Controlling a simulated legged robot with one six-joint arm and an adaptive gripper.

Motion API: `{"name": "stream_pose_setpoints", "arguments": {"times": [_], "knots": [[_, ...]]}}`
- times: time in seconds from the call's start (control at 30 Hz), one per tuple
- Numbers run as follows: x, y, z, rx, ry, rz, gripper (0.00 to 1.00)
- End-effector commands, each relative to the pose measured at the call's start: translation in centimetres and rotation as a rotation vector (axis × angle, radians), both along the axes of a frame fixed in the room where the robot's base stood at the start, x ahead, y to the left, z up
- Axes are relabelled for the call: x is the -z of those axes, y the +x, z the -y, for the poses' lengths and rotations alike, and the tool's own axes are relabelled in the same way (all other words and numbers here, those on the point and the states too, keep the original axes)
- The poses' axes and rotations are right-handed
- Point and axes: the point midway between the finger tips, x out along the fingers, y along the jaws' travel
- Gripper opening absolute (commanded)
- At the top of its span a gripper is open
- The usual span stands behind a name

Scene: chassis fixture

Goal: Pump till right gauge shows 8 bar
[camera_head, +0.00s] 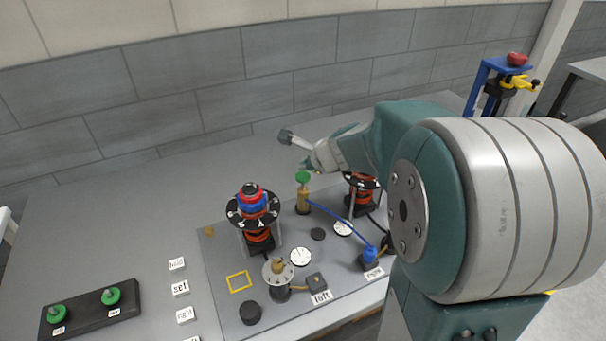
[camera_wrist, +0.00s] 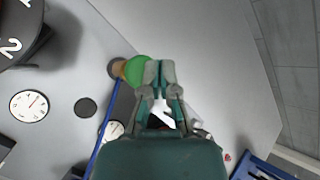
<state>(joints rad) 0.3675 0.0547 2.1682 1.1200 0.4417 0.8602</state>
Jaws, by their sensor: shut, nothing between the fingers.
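The hand pump (camera_head: 303,198) is a brass cylinder with a green knob (camera_head: 303,176) on top, standing at the back of the grey plate. A blue hose runs from it toward the block labelled "right". The right gauge (camera_head: 343,228) is a white dial by the right-hand fixture; its reading is too small to tell. In the wrist view it is partly hidden behind my gripper. The left gauge (camera_head: 301,257) is a similar dial. My gripper (camera_wrist: 158,72) is shut and empty. In the wrist view its fingertips appear just right of the green knob (camera_wrist: 134,70); contact cannot be told.
A fixture with a black ring and red and blue parts (camera_head: 254,208) stands left of the pump. A second orange fixture (camera_head: 362,185) is partly hidden by my arm. A dark block with two green knobs (camera_head: 90,309) lies front left. The back left tabletop is clear.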

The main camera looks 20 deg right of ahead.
Motion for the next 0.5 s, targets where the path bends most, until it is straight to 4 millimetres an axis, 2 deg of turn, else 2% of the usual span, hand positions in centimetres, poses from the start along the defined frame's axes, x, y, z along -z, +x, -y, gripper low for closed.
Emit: {"name": "stream_pose_setpoints", "arguments": {"times": [0.5], "knots": [[0.72,-0.09,-0.06,0.0,0.0,0.0,0.0]]}}
